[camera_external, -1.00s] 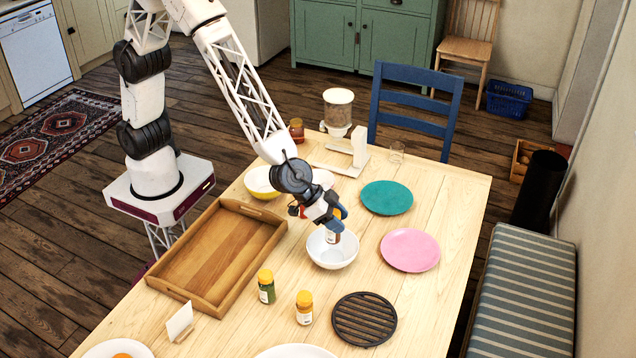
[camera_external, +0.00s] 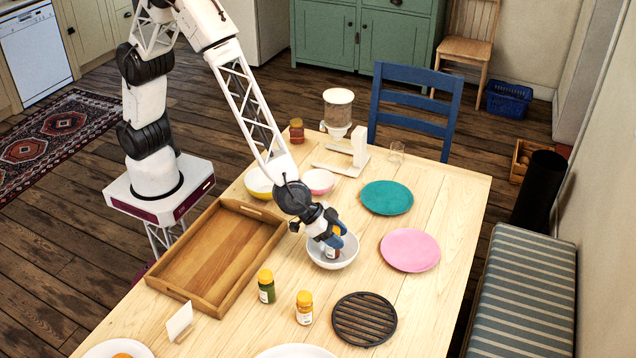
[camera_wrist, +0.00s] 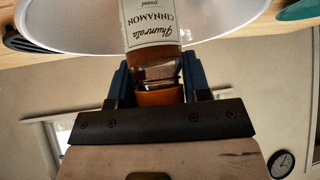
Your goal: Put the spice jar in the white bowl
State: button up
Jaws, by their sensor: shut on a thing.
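The white bowl (camera_external: 345,262) stands on the table, right of the wooden tray. My gripper (camera_external: 332,240) is low over the bowl and reaches inside its rim. It is shut on a spice jar (camera_external: 331,254), of which only a small part shows in the external view. In the wrist view the jar (camera_wrist: 152,25) has a white label reading "CINNAMON" and an orange cap, and the fingers (camera_wrist: 160,80) are on either side of the cap. The white bowl (camera_wrist: 225,20) fills the view behind the jar. I cannot tell whether the jar touches the bowl's bottom.
Two other yellow-capped jars, one green (camera_external: 266,287) and one pale (camera_external: 304,308), stand in front of the bowl. The wooden tray (camera_external: 190,290) is at left, a pink plate (camera_external: 410,250) at right, a black trivet (camera_external: 364,319) at front. Yellow (camera_external: 258,182) and pink (camera_external: 319,182) bowls stand behind.

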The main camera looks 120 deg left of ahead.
jog(key=shift+f, duration=0.55)
jog(key=shift+f, duration=0.15)
jog(key=o, duration=1.1)
jog(key=shift+c, duration=0.2)
jog(key=shift+s+r, duration=0.1)
jog(key=shift+r, duration=0.15)
jog(key=v, duration=1.1)
jog(key=shift+s+r, duration=0.25)
jog(key=shift+r, duration=0.05)
